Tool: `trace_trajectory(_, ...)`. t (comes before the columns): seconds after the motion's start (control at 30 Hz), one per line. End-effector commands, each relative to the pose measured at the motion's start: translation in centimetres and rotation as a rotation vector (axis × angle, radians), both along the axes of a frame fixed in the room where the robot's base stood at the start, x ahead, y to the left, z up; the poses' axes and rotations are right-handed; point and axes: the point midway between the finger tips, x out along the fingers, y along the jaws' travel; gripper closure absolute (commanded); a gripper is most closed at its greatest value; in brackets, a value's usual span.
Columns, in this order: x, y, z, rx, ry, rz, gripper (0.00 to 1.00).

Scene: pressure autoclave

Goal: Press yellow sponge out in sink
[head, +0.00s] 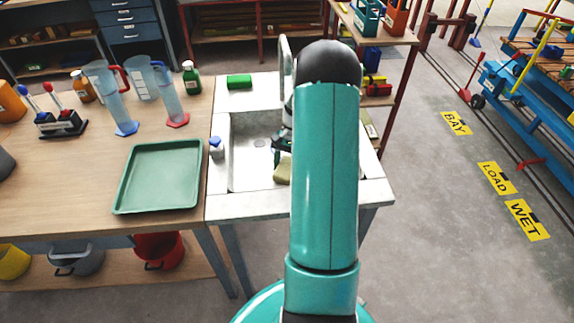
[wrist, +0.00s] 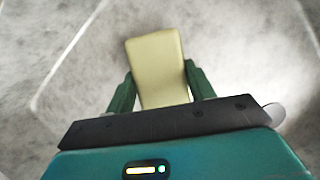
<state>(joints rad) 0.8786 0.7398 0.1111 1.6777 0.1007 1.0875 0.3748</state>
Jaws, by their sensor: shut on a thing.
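The yellow sponge (wrist: 157,62) is a pale yellow block between the two green fingers of my gripper (wrist: 160,85) in the wrist view. My gripper is shut on it, and the sponge sticks out beyond the fingertips. In the head view the sponge (head: 283,168) shows beside my arm, over the sink (head: 250,137). The sink is a grey metal basin set in a pale counter, and my arm hides its right part. I cannot tell whether the sponge touches the sink floor.
A green block (head: 239,81) lies on the counter behind the sink. A small white bottle with a blue cap (head: 216,147) stands at the sink's left edge. A green tray (head: 159,177) lies on the wooden bench to the left, with measuring jugs (head: 112,95) behind it.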

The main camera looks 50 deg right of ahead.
Motion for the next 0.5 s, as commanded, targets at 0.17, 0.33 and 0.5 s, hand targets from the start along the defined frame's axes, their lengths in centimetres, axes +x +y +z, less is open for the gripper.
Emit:
trace_trajectory(0.17,-0.03,0.03,-0.11,0.0,0.0,0.0,0.68)
trace_trajectory(0.33,-0.03,0.03,-0.13,0.001,0.001,0.0,0.68)
trace_trajectory(0.5,-0.01,0.01,0.51,-0.001,0.0,0.0,0.68)
